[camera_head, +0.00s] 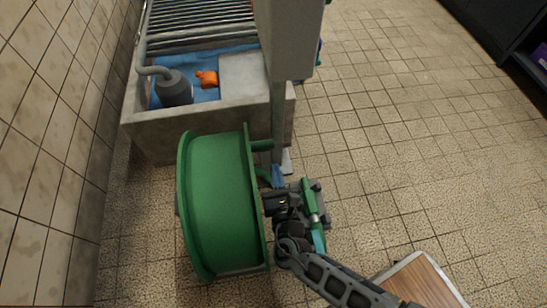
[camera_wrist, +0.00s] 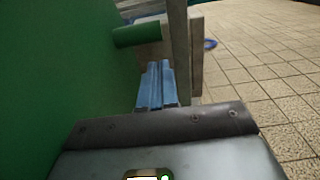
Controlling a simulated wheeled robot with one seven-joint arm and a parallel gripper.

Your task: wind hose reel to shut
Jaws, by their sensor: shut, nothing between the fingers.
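The green hose reel (camera_head: 222,205) stands on the tiled floor in the middle of the head view. A short green bar, likely its crank handle (camera_head: 262,145), juts from the reel's right side near the top. My gripper (camera_head: 278,177) is beside the reel's right face, just below that bar, with its blue fingers shut and empty. In the wrist view the reel's green face (camera_wrist: 60,60) fills the left. The shut fingers (camera_wrist: 157,85) point toward the green bar (camera_wrist: 137,35), which appears beyond the tips; I cannot tell whether they touch.
A concrete trough (camera_head: 205,122) behind the reel holds a grey pump (camera_head: 174,88) and an orange object (camera_head: 207,79). A grey post with a box (camera_head: 290,40) rises beside it. A wood-topped table (camera_head: 422,280) is at the lower right.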

